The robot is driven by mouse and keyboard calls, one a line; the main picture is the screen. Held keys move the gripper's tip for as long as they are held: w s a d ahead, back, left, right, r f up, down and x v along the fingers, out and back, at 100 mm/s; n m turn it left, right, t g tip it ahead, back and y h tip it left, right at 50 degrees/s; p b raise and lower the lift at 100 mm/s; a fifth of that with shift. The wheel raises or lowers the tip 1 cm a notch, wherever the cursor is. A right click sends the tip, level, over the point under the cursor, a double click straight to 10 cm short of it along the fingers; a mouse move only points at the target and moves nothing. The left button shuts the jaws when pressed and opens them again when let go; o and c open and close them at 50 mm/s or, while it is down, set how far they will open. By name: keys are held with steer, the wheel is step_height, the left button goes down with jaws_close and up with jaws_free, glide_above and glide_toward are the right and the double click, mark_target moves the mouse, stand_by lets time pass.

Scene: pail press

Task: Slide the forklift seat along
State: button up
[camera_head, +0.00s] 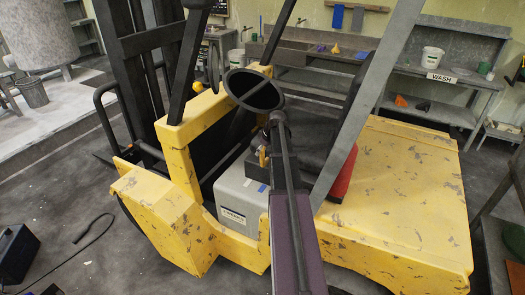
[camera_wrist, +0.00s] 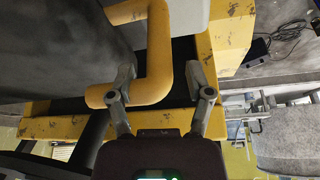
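The yellow forklift (camera_head: 400,190) stands in the middle of the head view. Its dark seat (camera_head: 342,140), with a red side low at the right, is partly hidden behind my arm. In the wrist view a large dark grey surface at the left (camera_wrist: 65,50) looks like the seat. A bent yellow bar (camera_wrist: 158,55) runs beside it. My gripper (camera_wrist: 161,78) is open, with one finger on each side of the bar's upright part. The left finger is close to the bar's lower part; I cannot tell if it touches. In the head view my gripper (camera_head: 262,158) is small and partly hidden.
A grey box with a label (camera_head: 240,200) is beside my gripper. A workbench with a white bucket (camera_head: 432,60) is at the back. A black case (camera_head: 15,250) lies at lower left.

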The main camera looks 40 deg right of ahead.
steer(key=shift+s, duration=0.1)
steer(key=p+v, duration=1.3)
steer(key=v, duration=0.1)
steer(key=a+f+g+b, duration=0.1)
steer(key=a+f+b, duration=0.9)
steer(key=a, duration=0.5)
steer(key=s+a+f+m+g+b, duration=0.1)
steer(key=a+f+g+b, duration=0.1)
steer(key=a+f+b, duration=0.9)
steer(key=a+f, duration=0.1)
steer(key=a, duration=0.3)
steer(key=shift+s, duration=0.2)
stand_by(0.5)
steer(key=shift+f, duration=0.1)
stand_by(0.5)
steer(key=s+a, duration=0.4)
steer(key=a, duration=0.4)
steer(key=s+a+m+g, duration=0.1)
steer(key=s+a, duration=0.3)
steer(key=a, duration=0.4)
steer(key=shift+s+g+h, duration=0.3)
steer(key=shift+s+h, duration=0.05)
steer(key=shift+h, duration=0.05)
steer(key=shift+f, duration=0.15)
